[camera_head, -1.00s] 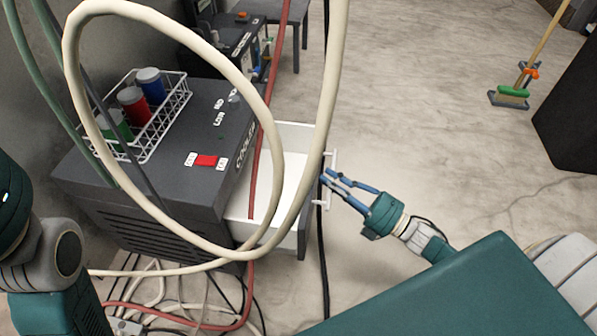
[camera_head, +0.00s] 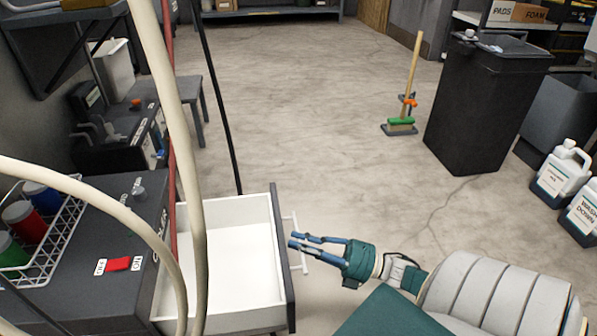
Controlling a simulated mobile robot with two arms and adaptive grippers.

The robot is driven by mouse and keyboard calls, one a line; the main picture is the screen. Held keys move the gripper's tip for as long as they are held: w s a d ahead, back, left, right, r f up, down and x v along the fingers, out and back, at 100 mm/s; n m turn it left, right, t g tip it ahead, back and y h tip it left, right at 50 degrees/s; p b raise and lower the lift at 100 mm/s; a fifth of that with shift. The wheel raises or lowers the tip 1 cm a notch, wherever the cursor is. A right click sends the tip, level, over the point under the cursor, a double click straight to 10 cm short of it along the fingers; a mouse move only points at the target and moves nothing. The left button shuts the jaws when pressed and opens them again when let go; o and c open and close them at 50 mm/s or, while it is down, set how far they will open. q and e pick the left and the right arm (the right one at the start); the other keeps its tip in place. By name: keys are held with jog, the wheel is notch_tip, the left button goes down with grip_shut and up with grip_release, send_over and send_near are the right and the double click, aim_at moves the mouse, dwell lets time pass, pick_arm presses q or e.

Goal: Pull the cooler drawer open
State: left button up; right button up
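The dark grey cooler (camera_head: 95,285) stands at the lower left. Its white-lined drawer (camera_head: 235,262) is pulled well out to the right and is empty where I can see into it. A thin white bar handle (camera_head: 304,262) stands off the dark drawer front (camera_head: 283,262). My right gripper (camera_head: 293,240) reaches in from the right, its blue fingers drawn together at the middle of the handle. They look shut on the bar, though the contact is small in view. My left gripper is not in view.
Pale hoses (camera_head: 190,130) hang in front of the cooler and drawer. A wire basket (camera_head: 52,250) with coloured containers sits on the cooler. A black bin (camera_head: 480,110), a broom (camera_head: 402,125) and jugs (camera_head: 563,175) stand to the right. The floor beyond the drawer is clear.

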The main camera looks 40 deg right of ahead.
jog(key=o, duration=0.4)
jog(key=shift+o, duration=0.2)
jog(key=shift+s, duration=0.1)
jog(key=v, duration=1.2)
